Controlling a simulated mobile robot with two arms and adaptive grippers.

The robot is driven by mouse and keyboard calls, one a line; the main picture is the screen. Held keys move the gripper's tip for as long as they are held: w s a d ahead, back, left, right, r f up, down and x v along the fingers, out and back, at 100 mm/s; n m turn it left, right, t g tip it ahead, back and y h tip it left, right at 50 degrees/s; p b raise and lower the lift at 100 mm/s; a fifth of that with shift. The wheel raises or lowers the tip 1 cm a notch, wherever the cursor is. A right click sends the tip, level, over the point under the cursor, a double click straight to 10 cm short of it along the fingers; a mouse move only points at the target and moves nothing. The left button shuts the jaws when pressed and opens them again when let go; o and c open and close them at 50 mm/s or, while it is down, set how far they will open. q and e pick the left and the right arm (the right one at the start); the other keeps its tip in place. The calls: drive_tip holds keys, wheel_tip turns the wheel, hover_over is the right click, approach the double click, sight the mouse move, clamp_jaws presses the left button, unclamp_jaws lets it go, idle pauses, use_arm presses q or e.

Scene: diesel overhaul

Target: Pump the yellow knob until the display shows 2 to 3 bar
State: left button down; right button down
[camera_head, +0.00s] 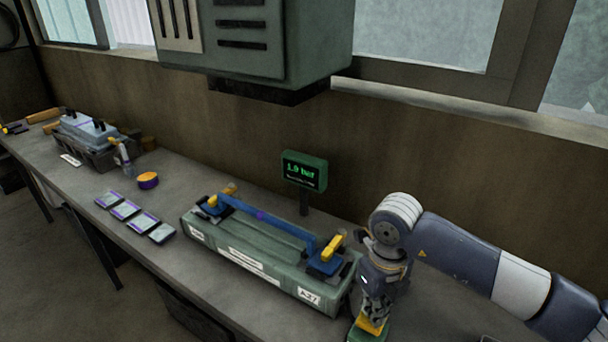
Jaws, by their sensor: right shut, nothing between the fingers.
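The yellow knob (369,326) sits on a green base (380,337) at the bottom edge of the head view, partly hidden by my right gripper. My right gripper (371,315) points straight down on top of the knob, shut with nothing between its fingers. It seems to touch the knob, but I cannot tell for certain. The display (303,172) stands on a short post behind the bench fixture. Its green digits look like 1.9 bar; the last digit is hard to read. My left gripper is not in view.
A long green fixture (232,251) with a blue bar (262,217) and yellow handles lies left of my right arm. Several small flat panels (126,209), an orange-topped round piece (148,180) and a dark crate (99,159) are farther left.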

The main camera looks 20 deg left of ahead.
drive_tip(key=shift+f+b, duration=0.9)
drive_tip(key=shift+f, duration=0.4)
drive_tip(key=shift+r+p, duration=0.45)
drive_tip(key=shift+r, duration=0.45)
drive_tip(key=shift+r+p, duration=0.35)
drive_tip(key=shift+r, duration=0.85)
wheel_tip(320, 180, up, 6)
drive_tip(key=p, duration=0.2)
